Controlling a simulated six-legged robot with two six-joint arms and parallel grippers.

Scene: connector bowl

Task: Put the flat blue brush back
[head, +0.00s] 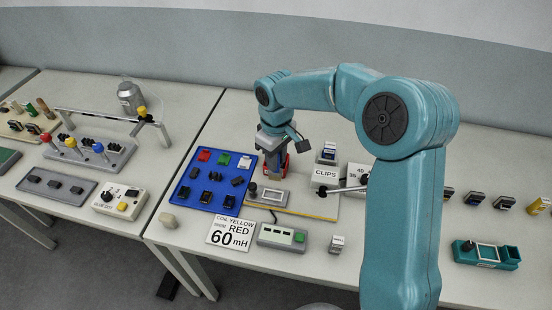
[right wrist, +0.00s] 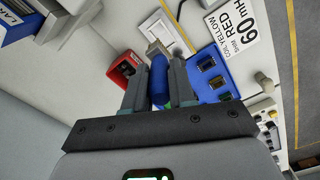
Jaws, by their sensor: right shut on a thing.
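My right gripper (head: 275,172) is low over the middle of the table, right of the blue tray. In the right wrist view its two fingers (right wrist: 159,88) are closed on a blue piece, which looks like the flat blue brush (right wrist: 159,75). A pale grey block-like part (right wrist: 157,48) shows just past the blue piece; I cannot tell if it belongs to the brush. In the head view the gripper hides the brush. My left gripper is in neither view.
A red open-topped holder (right wrist: 124,69) stands beside the fingers. The blue tray (head: 181,197) holds several small parts. A sign reading 60 mH (head: 231,235), a grey-green device (head: 282,237) and a CLIPS box (head: 325,177) stand close by.

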